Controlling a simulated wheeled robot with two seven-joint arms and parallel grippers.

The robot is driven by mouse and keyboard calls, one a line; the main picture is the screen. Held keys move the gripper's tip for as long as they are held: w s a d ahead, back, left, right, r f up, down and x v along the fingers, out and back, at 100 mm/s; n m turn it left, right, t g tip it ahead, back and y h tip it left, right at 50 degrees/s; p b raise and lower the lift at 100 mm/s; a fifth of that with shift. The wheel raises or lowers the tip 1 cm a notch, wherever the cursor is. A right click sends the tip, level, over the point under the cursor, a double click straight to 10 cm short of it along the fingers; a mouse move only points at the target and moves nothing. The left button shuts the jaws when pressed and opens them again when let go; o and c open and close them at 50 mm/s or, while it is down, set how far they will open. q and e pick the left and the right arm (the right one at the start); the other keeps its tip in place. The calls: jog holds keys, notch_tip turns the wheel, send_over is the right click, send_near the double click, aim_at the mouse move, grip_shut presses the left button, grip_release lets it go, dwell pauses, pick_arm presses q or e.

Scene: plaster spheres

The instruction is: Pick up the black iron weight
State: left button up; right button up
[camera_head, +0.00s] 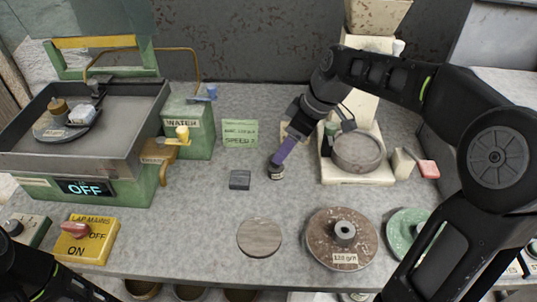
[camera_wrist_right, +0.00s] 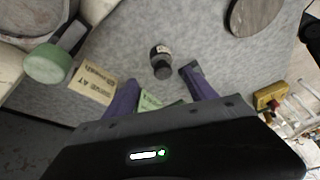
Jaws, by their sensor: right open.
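The black iron weight (camera_head: 276,173) is a small dark knobbed cylinder with a pale label, standing upright on the grey bench. In the right wrist view the weight (camera_wrist_right: 161,62) shows whole, just beyond the fingertips and roughly between their lines. My right gripper (camera_head: 282,160) reaches in from the upper right, its purple finger tilted down at the weight. In the wrist view the right gripper (camera_wrist_right: 158,84) has its two purple fingers spread apart with nothing between them. Whether a finger touches the weight I cannot tell. My left arm shows at the lower left; its gripper is out of view.
A round grey disc (camera_head: 259,238) and a brown lap plate (camera_head: 341,239) lie in front. A cream scale (camera_head: 357,155) stands right. The lap machine (camera_head: 100,110) fills the left.

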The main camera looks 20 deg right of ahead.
aim_at(276, 166)
jog(key=shift+s, duration=0.2)
jog(key=shift+x, duration=1.3)
jog(key=x, duration=0.5)
jog(key=shift+a+f+p, duration=0.1)
jog(key=shift+p, duration=0.3)
jog(key=shift+c, duration=0.3)
grip_shut()
